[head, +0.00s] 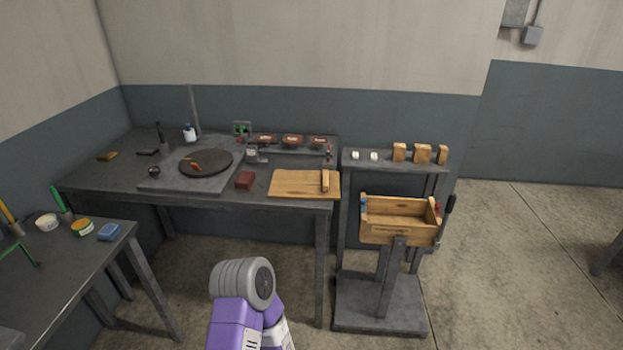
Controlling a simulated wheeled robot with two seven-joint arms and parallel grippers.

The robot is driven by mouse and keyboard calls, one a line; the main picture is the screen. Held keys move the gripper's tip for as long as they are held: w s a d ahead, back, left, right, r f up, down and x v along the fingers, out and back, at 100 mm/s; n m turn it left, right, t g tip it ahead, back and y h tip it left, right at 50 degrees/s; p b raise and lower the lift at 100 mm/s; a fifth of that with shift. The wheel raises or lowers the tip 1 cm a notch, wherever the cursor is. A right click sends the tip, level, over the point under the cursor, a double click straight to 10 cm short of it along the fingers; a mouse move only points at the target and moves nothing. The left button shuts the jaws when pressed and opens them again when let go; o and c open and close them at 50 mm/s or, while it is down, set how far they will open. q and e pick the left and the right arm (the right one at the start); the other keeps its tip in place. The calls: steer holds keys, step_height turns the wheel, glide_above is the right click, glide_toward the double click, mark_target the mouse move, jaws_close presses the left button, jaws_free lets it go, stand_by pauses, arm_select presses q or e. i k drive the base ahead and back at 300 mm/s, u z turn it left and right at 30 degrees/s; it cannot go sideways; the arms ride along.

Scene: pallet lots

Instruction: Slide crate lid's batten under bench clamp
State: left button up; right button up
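The crate lid (290,184), a flat light-wood board, lies on the long dark bench near its front right corner. Its batten (325,181), a short raised wooden strip, runs front to back near the lid's right end. A small grey metal fitting (257,157) stands on the bench behind the lid; I cannot tell whether it is the bench clamp. An open wooden crate (390,231) sits on a grey stand to the right of the bench. A purple and grey part of my arm shows at the bottom centre. Neither gripper is in view.
The long bench (110,172) also holds a round dark turntable (205,162), a red block (245,180) and several dishes on a raised shelf. A grey rack (395,162) with wooden blocks stands behind the crate. A second table (60,275) is at left.

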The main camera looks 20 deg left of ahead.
mark_target(286, 184)
steer(key=k, duration=0.5)
steer(key=u, duration=0.8)
steer(key=i, duration=2.15)
steer(key=z, duration=0.7)
